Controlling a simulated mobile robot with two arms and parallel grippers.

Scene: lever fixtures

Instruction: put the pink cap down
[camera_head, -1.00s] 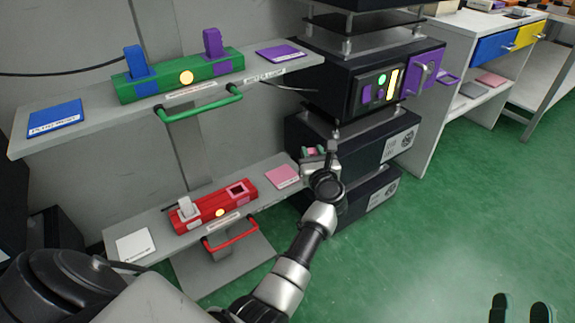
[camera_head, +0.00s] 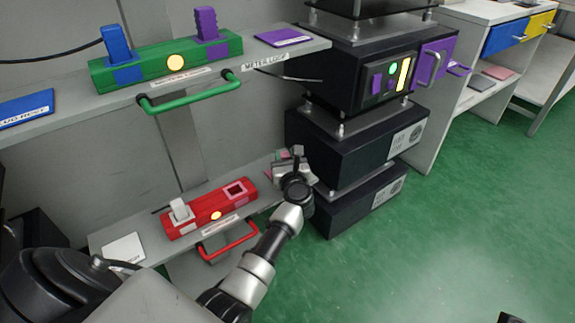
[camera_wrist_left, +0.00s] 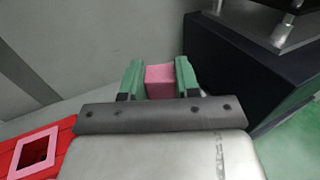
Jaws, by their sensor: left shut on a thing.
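My left gripper (camera_head: 282,154) is at the right end of the lower shelf, past the red fixture. In the left wrist view its green fingers (camera_wrist_left: 159,78) are shut on the pink cap (camera_wrist_left: 160,82), a small pink block. The red fixture (camera_head: 209,208) has a white lever on its left and a dark, pink-rimmed square opening (camera_head: 237,190) on its right. This opening also shows at lower left in the left wrist view (camera_wrist_left: 37,152). My gripper mostly hides the pink pad at the shelf's right end. Whether the cap touches the shelf cannot be told.
A white pad (camera_head: 124,249) lies at the lower shelf's left end. A red handle (camera_head: 229,243) sticks out in front. The upper shelf carries a green fixture (camera_head: 165,61) and a green handle (camera_head: 190,97). Black stacked units (camera_head: 352,145) stand close right of my left gripper.

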